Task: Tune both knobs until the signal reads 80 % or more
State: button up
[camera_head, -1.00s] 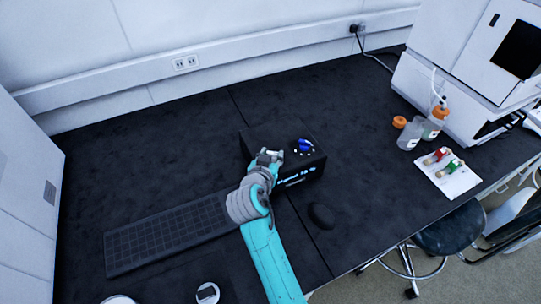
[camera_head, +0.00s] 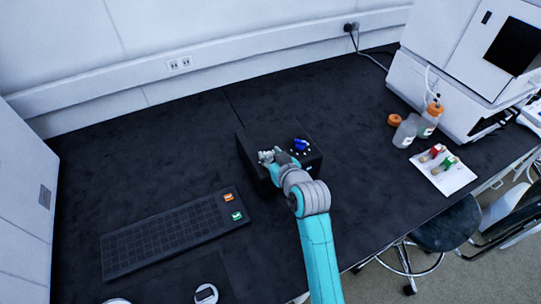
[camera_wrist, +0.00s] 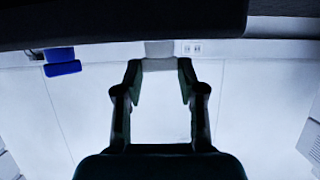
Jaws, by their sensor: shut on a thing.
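A black box (camera_head: 252,157) stands on the dark bench in the head view. A blue knob (camera_head: 301,145) with white dots around it is on its top, to the right of my gripper (camera_head: 268,157). The blue knob also shows at the upper left of the wrist view (camera_wrist: 62,68), apart from the fingers. My gripper is shut on a light grey knob (camera_wrist: 160,50), which sits between the fingertips in the wrist view (camera_wrist: 160,66).
Bottles (camera_head: 405,131), an orange cap (camera_head: 394,120) and a white sheet (camera_head: 455,179) with vials are at right. The bench behind the box is clear.

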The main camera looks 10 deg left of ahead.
jog(key=shift+f, duration=0.1)
dwell(0.5)
jog(key=o, duration=1.1)
jog(key=shift+o, duration=0.2)
jog(key=shift+s+d, duration=0.1)
jog(key=v, duration=1.1)
jog(key=shift+s+d+r, duration=0.15)
jog(key=shift+d+r, duration=0.15)
jog(key=shift+d, duration=0.05)
